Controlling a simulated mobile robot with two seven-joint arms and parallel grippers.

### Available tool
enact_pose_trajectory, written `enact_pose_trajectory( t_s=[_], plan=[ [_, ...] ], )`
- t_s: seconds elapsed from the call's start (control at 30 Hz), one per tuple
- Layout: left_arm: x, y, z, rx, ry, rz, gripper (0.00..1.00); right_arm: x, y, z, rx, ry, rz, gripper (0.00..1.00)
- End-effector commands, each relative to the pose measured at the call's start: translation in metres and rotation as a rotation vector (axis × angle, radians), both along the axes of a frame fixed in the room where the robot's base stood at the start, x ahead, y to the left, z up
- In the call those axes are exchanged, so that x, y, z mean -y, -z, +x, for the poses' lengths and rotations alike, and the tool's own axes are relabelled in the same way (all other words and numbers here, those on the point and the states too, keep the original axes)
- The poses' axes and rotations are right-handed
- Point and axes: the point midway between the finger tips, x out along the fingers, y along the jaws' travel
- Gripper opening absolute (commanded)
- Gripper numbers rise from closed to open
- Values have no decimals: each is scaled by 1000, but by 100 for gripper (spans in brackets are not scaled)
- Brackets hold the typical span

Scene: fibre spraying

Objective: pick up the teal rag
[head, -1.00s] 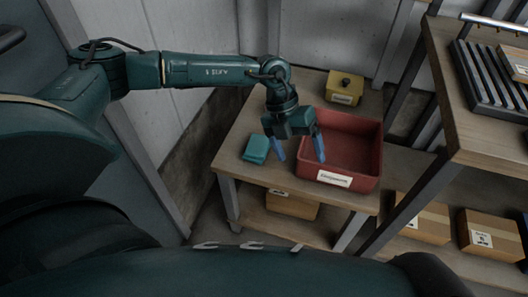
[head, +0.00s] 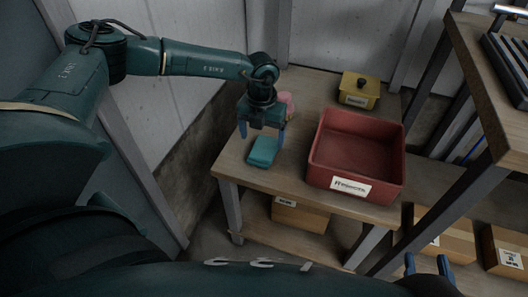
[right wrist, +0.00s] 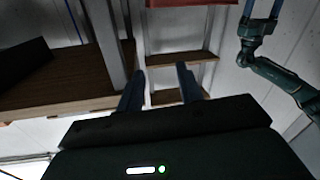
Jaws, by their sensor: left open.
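The teal rag (head: 263,151) lies folded on the left part of the small wooden table in the head view. My left gripper (head: 262,134) is open right at the rag, its blue fingers pointing down on either side of the rag's far part. I cannot tell whether the fingers touch it. My right gripper (head: 427,264) shows at the lower right of the head view. In the right wrist view its fingers (right wrist: 160,80) are apart with nothing between them.
A red bin (head: 357,158) with a label stands right of the rag on the table (head: 240,168). A yellow box (head: 360,90) with a dark knob stands behind it. A pink item (head: 287,104) sits partly hidden behind my left gripper. Cardboard boxes (head: 300,214) lie on the lower shelf.

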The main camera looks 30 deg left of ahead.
Motion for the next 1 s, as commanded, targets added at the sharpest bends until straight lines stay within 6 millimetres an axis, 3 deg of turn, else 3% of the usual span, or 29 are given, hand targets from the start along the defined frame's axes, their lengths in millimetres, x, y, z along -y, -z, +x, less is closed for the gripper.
enact_pose_trajectory(
  t_s=[0.1,0.23,0.57,1.0],
  plan=[
    [5,23,0,-1,2,1,84,-3,5,-1,55,-17,4,36],
    [6,39,0,-1,0,1,84,-6,3,-2,103,-31,9,36],
    [5,44,0,0,-1,-1,84,-8,0,-3,123,-39,11,36],
    [5,44,0,0,-1,-1,48,-8,0,-3,123,-39,11,36]
  ],
)
